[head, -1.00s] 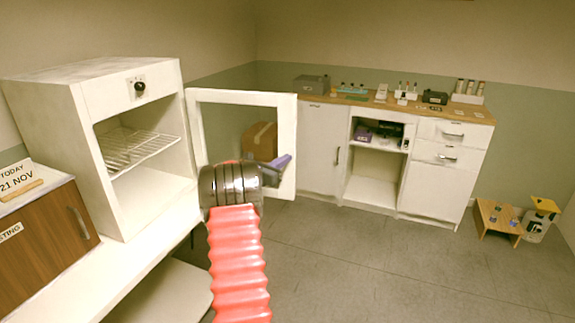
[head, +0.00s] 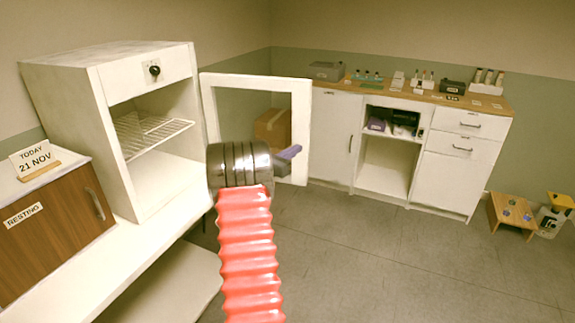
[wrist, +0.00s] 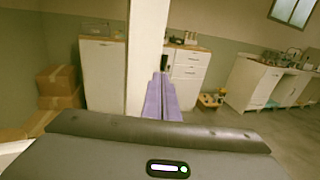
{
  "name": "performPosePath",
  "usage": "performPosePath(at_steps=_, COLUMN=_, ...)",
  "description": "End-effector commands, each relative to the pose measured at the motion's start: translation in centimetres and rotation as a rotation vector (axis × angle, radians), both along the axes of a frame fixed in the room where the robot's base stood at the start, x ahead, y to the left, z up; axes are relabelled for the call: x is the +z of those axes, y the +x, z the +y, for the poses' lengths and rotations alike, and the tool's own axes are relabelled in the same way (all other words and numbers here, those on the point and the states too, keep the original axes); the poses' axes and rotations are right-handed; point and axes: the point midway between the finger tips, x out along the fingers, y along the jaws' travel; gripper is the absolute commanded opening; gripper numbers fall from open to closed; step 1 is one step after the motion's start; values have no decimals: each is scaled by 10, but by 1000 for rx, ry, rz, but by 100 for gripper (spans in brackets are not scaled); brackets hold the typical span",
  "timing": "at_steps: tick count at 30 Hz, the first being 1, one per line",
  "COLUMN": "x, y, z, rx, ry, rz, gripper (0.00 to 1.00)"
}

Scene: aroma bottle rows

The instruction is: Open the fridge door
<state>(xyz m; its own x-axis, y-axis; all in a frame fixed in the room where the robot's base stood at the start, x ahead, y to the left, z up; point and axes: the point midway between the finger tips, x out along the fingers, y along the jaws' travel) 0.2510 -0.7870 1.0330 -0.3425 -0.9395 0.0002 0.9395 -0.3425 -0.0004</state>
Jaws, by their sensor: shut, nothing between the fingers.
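The white fridge (head: 97,75) stands on the white counter at the left, with a round black knob on its top panel. Its interior with a wire shelf is in plain view. Its door (head: 302,130), a white frame around a clear pane, stands swung wide open to the right. My gripper (head: 291,152) is at the door's lower right part in the head view, partly hidden by my wrist. In the wrist view its purple fingers (wrist: 162,92) are together and empty, close to the door's white upright (wrist: 146,55). I cannot tell whether they touch it.
A wooden cabinet marked RESTING (head: 55,225) and a date sign (head: 35,158) are at the left. White cabinets (head: 332,140) with bottles on top line the back wall. A small wooden stool (head: 512,214) is at the right. Cardboard boxes (wrist: 58,88) are stacked beyond the door. The middle floor is clear.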

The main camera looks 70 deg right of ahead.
Motion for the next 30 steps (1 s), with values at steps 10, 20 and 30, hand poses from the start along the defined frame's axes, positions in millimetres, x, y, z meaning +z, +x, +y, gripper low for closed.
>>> performPosePath(at_steps=10, x=1, y=-2, z=49, rx=1, ry=0, rz=1, gripper=0)
performPosePath(at_steps=20, x=0, y=-5, z=94, rx=2, ry=1, rz=1, gripper=0)
performPosePath(at_steps=30, x=0, y=-6, z=105, rx=1, ry=0, rz=0, gripper=0)
